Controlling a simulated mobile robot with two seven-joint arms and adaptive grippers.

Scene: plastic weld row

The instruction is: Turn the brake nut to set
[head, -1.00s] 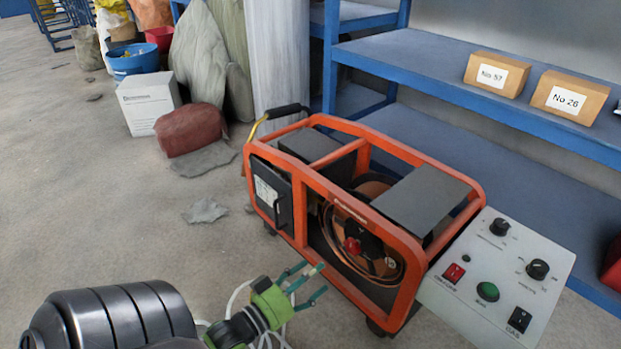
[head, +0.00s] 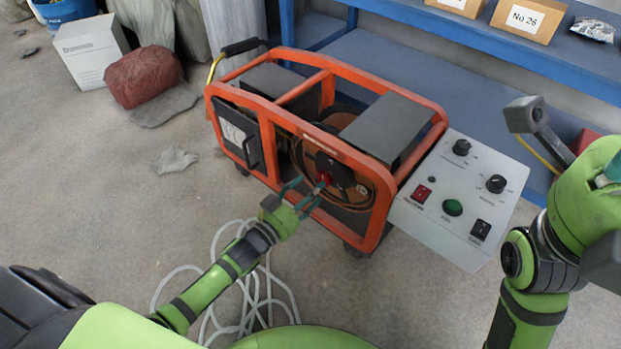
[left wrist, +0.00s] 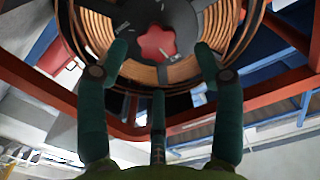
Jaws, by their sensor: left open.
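The brake nut is a red star-shaped knob (head: 325,177) at the hub of the wire spool (head: 352,190) inside the orange-framed machine (head: 293,122). In the left wrist view the red knob (left wrist: 156,43) sits at the top middle, on a dark hub with copper-coloured coils around it. My left gripper (head: 308,191) is just in front of the knob in the head view. Its teal fingers (left wrist: 160,62) are spread open to the left and right of the knob, with another finger below. I cannot tell whether any finger touches it. My right arm shows at the right edge, but its gripper is not visible.
A sloped control panel (head: 462,200) with dials and buttons adjoins the machine's right end. Blue shelving (head: 420,80) with boxes stands behind. A white hose (head: 262,292) lies on the floor by my left arm.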

